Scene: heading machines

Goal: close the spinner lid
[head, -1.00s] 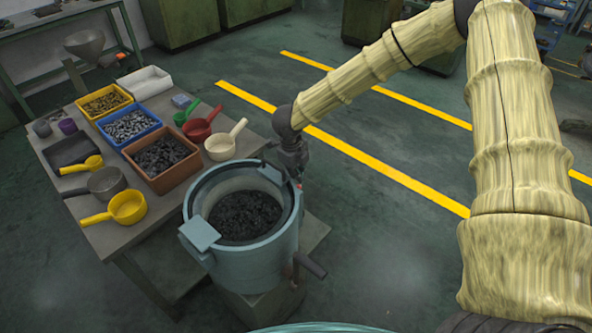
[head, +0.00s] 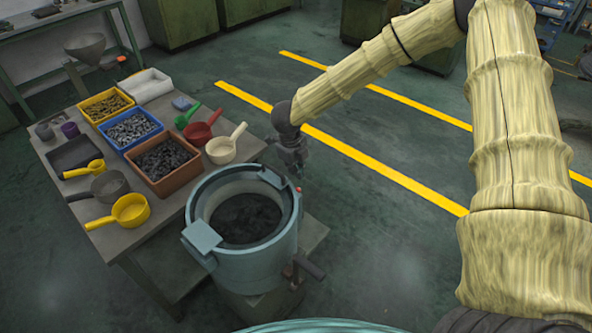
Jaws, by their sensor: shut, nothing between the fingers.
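The spinner (head: 255,262) is a pale blue round drum with a thick rim, standing in front of the table's right end. A pale blue block (head: 202,236) sits at the front left of the rim and a smaller one (head: 271,178) at the back right. My gripper (head: 304,176) is shut and empty, pointing down just beyond the back right of the rim. It appears apart from the drum.
The table (head: 165,229) left of the drum holds a brown bin (head: 190,183), a blue bin (head: 154,142) and a yellow bin (head: 105,118) of parts, plus several scoops. A dark handle (head: 309,266) sticks out at the drum's right. The floor right of my gripper is clear.

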